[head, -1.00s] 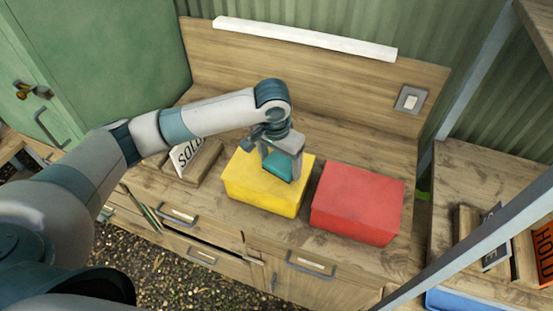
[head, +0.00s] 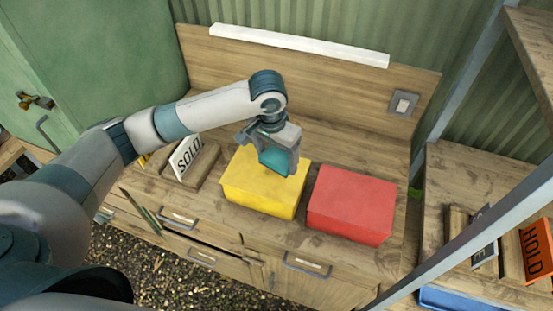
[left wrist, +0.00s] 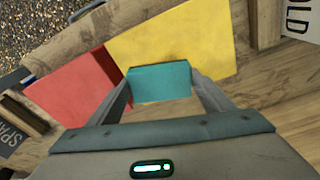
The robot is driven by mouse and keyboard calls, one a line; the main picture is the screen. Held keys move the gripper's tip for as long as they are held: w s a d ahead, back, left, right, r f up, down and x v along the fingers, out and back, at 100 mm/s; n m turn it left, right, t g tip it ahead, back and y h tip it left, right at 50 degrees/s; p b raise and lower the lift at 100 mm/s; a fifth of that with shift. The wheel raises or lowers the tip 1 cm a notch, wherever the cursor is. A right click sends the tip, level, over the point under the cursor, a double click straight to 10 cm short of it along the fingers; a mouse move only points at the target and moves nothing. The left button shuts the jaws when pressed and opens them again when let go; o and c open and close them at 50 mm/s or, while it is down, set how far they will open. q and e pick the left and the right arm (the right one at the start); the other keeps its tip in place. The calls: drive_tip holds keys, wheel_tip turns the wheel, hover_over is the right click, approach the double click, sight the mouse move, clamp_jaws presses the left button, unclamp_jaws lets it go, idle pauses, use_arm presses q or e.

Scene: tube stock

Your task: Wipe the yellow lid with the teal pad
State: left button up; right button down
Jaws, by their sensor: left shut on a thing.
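The yellow box with its yellow lid (head: 244,180) stands on the wooden counter, left of the red box. It also shows in the left wrist view (left wrist: 185,38). My left gripper (head: 277,166) is shut on the teal pad (head: 274,161), over the back right part of the yellow lid. In the left wrist view the teal pad (left wrist: 160,82) sits between the two fingers. The pad is at or just above the lid; I cannot tell whether it touches. My right gripper is not in view.
The red box (head: 352,202) stands close on the right of the yellow one. A SOLD sign (head: 187,155) in a wooden holder stands to the left. A HOLD sign (head: 536,252) and blue tray (head: 470,298) are at the far right. Counter behind the boxes is clear.

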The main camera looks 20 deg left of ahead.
sight(278, 157)
use_arm(q)
drive_tip(key=shift+r, duration=0.65)
drive_tip(key=shift+r, duration=1.5)
